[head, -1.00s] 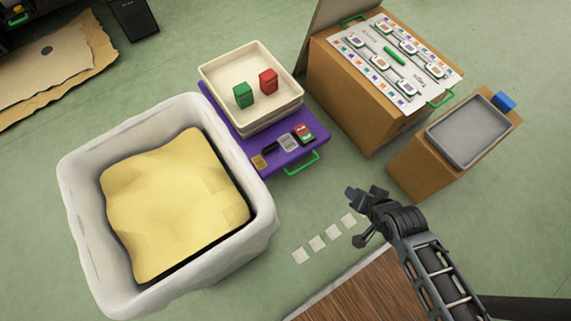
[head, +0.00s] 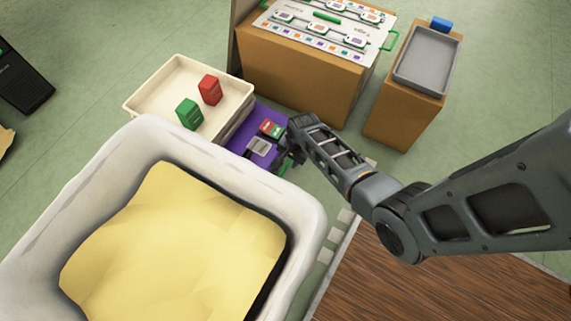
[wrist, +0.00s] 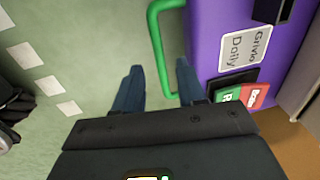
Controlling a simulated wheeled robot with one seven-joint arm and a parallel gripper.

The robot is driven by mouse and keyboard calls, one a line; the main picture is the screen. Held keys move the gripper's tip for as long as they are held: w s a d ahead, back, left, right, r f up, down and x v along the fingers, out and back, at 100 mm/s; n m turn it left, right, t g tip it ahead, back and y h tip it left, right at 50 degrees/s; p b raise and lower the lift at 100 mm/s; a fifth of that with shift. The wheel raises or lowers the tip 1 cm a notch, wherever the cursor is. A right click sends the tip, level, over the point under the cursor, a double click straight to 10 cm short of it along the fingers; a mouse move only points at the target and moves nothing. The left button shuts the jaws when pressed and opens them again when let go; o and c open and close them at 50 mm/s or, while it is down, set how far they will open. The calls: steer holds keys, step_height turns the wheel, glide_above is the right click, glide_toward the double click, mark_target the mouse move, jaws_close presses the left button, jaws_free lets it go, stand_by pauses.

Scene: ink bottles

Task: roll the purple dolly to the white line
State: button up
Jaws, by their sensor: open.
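The purple dolly (head: 265,112) stands on the green floor, bearing stacked cream trays (head: 150,98). My gripper (wrist: 158,72) is open at the handle. In the wrist picture part of the handle lies between the two fingers; I cannot tell whether they touch it or are level with it. The dashed white line (head: 345,215) is on the floor, and its dashes (wrist: 48,85) show left in the wrist view.
A large white bin (head: 305,215) with a yellow filling stands close to the dolly. A cardboard box (head: 300,80) with a printed board and a smaller box (head: 402,112) with a grey tray stand behind. Green and red blocks (head: 190,113) sit in the top cream tray.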

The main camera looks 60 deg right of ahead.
mark_target(287, 165)
steer(key=shift+w+f+b, duration=0.2)
steer(key=shift+f+b, duration=0.2)
steer(key=shift+f, duration=0.5)
steer(key=shift+w+f+b, duration=0.15)
steer(key=shift+f+b, duration=0.25)
steer(key=shift+f, duration=0.5)
steer(key=shift+c, duration=0.4)
jaws_close()
